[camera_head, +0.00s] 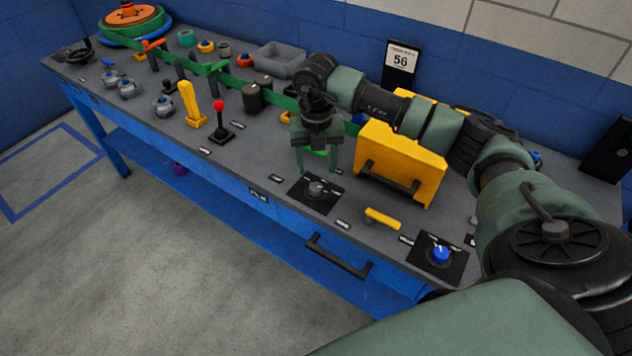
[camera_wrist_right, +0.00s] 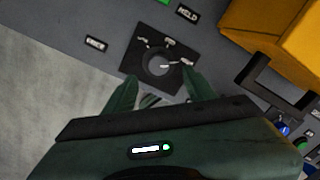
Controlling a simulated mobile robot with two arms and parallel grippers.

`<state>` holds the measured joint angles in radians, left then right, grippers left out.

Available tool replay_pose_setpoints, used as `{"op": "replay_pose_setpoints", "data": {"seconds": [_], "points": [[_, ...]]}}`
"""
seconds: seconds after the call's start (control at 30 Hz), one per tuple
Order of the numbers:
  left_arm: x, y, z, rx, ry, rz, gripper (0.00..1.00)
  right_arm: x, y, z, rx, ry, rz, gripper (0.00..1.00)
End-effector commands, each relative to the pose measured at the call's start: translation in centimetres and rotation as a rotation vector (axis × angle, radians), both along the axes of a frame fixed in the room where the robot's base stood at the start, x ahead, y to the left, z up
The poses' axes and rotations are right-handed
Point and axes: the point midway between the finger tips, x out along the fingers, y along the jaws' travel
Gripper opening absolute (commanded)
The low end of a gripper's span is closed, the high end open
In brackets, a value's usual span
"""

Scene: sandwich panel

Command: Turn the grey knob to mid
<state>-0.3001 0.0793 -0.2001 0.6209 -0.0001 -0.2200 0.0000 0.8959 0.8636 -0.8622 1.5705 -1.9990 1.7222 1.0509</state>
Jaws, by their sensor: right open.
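The grey knob (camera_head: 316,188) sits on a black square plate (camera_head: 305,201) near the table's front edge, below my right gripper. In the right wrist view the knob (camera_wrist_right: 158,63) shows on its plate with white marks around it, too small to read. My right gripper (camera_head: 318,160) points down and is open, with nothing between its green fingers. It is a little behind and above the knob in the head view. In the right wrist view its fingertips (camera_wrist_right: 160,85) are near the plate's lower edge. My left gripper is not in view.
A yellow box with a black handle (camera_head: 402,170) stands right of my right gripper. A blue knob (camera_head: 440,253) and a yellow lever (camera_head: 382,218) lie further right. A black-and-red joystick (camera_head: 219,122) and yellow lever (camera_head: 189,103) stand left. A handle (camera_head: 338,256) juts from the front edge.

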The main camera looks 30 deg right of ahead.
Motion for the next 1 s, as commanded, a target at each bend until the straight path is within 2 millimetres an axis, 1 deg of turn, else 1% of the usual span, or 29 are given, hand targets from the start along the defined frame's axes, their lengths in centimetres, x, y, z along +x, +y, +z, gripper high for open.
{"op": "replay_pose_setpoints", "data": {"seconds": [0.2, 0.4, 0.53, 0.77, 0.8, 0.87, 0.9, 1.0], "points": [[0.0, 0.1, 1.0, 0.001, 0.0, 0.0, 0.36, -0.2, 0.2, -3.5, 0.003, 0.005, 0.004, 0.55], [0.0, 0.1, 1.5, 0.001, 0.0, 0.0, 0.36, -0.1, 0.2, -6.1, 0.005, 0.002, 0.004, 0.55], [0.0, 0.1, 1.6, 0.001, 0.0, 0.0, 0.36, -0.1, 0.2, -6.9, 0.005, 0.001, 0.006, 0.55], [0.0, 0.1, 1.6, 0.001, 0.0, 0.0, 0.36, -0.1, 0.2, -7.1, 0.006, 0.0, 0.006, 0.55], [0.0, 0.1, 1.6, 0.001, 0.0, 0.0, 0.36, -0.1, 0.2, -7.1, 0.006, 0.0, 0.006, 0.52], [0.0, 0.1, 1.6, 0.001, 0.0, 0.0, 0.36, -0.1, 0.2, -7.1, 0.006, 0.0, 0.006, 0.36], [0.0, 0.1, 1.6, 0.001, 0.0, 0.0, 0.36, -0.1, 0.3, -7.1, 0.006, 0.0, 0.006, 0.24], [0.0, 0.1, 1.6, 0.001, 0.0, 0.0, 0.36, -0.1, 0.2, -7.1, 0.006, 0.0, 0.006, 0.0]]}}
